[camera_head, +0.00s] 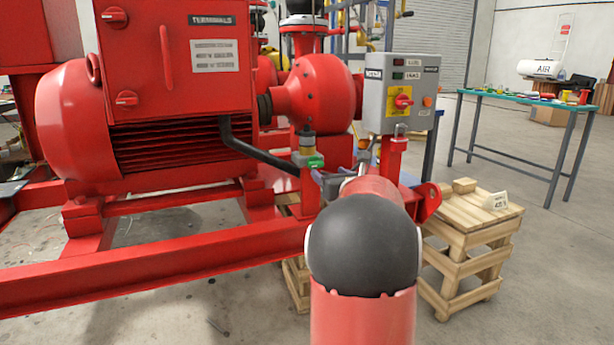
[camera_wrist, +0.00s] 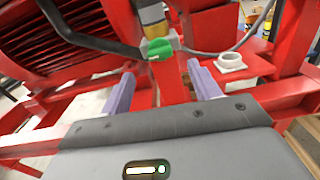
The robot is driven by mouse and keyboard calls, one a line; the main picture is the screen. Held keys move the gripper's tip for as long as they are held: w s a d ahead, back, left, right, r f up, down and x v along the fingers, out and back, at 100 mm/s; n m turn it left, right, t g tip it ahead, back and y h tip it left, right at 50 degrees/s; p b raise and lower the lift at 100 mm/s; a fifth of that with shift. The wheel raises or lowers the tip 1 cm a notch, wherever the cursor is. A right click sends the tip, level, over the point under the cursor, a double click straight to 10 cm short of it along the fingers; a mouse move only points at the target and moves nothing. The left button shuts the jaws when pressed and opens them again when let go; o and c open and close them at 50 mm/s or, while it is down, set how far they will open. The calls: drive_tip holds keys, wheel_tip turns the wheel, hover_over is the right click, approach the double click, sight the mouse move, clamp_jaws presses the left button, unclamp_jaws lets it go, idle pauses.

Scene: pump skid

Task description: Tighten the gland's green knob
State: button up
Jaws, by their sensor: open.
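The green knob (camera_wrist: 159,49) shows in the wrist view at the top centre, below a yellow and grey fitting (camera_wrist: 152,18) on a red post. In the head view the green knob (camera_head: 315,161) sits at the front of that small fitting, beside the black hose and below the red pump. My gripper (camera_wrist: 161,85) is open and empty, its two purple-grey fingers apart. The knob appears beyond the fingertips and between their lines, apart from both. In the head view my gripper (camera_head: 333,180) is mostly hidden behind my own arm.
A grey control box (camera_head: 400,93) with a red switch stands right of the pump. A black hose (camera_head: 262,152) runs to the left of the fitting. A red skid beam (camera_head: 150,270) crosses in front. A wooden crate (camera_head: 470,240) stands at right, with open floor beyond.

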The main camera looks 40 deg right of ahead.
sight(318, 166)
drive_tip(key=shift+n, duration=0.3)
drive_tip(key=p+x, duration=0.1)
drive_tip(key=x, duration=0.7)
drive_tip(key=shift+f+p, duration=0.1)
drive_tip(key=shift+p, duration=0.25)
drive_tip(key=c, duration=1)
